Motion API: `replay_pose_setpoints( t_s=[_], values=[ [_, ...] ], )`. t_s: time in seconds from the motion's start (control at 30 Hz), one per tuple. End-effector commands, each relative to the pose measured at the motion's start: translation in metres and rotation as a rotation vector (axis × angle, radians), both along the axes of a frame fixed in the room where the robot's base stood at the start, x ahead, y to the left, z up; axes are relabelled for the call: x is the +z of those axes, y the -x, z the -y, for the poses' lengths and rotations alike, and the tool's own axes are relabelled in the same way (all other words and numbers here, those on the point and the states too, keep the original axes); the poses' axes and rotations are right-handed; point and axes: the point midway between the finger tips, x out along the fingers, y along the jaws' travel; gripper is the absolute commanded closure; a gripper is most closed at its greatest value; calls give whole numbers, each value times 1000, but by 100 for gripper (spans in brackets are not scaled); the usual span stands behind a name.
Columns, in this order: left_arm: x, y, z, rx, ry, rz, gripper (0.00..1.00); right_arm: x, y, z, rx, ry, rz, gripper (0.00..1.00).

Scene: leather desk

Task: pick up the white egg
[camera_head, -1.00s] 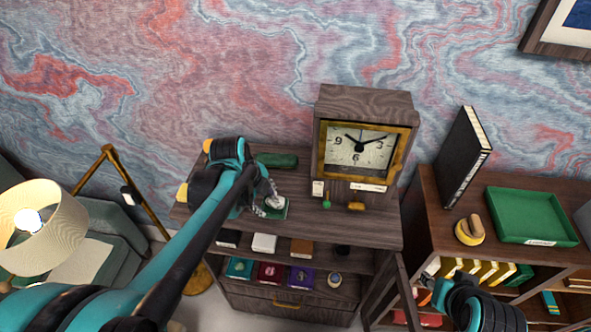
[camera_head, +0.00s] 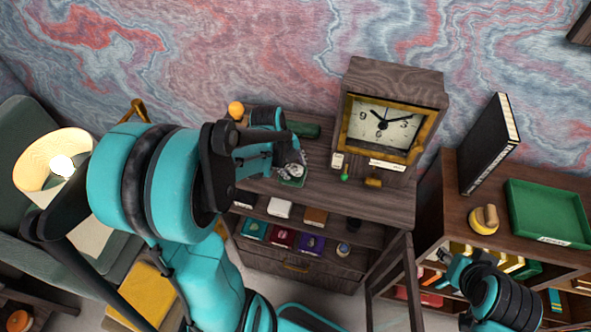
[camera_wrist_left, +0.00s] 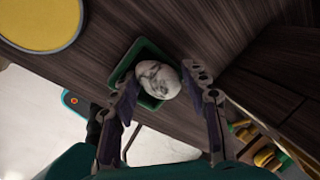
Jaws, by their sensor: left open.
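The white egg, with grey marbling (camera_wrist_left: 158,80), sits in a small green square dish (camera_wrist_left: 140,50) in the left wrist view. My left gripper (camera_wrist_left: 163,88) is open, one finger on each side of the egg, with the tips close to it. I cannot tell whether either finger touches it. In the head view my left gripper (camera_head: 291,164) is over the green dish (camera_head: 291,182) on the dark wooden cabinet top and hides most of the egg. My right gripper (camera_head: 440,282) is at the lower right by the other shelf, away from the egg; its jaw state is unclear.
A wooden clock (camera_head: 385,120) stands right of the dish. A dark green object (camera_head: 303,129) lies behind it. A round yellow object (camera_wrist_left: 40,22) is near the left gripper in the wrist view. A green tray (camera_head: 548,212) and black book (camera_head: 488,145) are on the right shelf.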

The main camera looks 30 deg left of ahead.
Motion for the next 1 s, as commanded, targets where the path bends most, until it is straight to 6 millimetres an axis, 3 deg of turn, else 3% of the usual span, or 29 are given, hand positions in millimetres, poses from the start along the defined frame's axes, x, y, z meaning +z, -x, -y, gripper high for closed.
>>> replay_pose_setpoints(
  t_s=[0.1, 0.27, 0.67, 0.77, 1.0],
  values=[
    [1, 0, 0, 0, 0, 0, 55, 0, 0, 0, 0, 0, 0, 60],
    [1, 0, 0, 0, 0, 0, 95, 0, 0, 0, 0, 0, 0, 60],
    [7, 0, 0, 0, 0, 0, 96, 2, 0, 0, 0, 0, 0, 60],
    [19, 0, 0, 0, 0, 0, 96, 4, 0, 0, 0, 0, 0, 60],
    [67, 1, 0, 0, 1, 0, 96, 13, 0, 0, 0, 0, 0, 60]
  ],
)
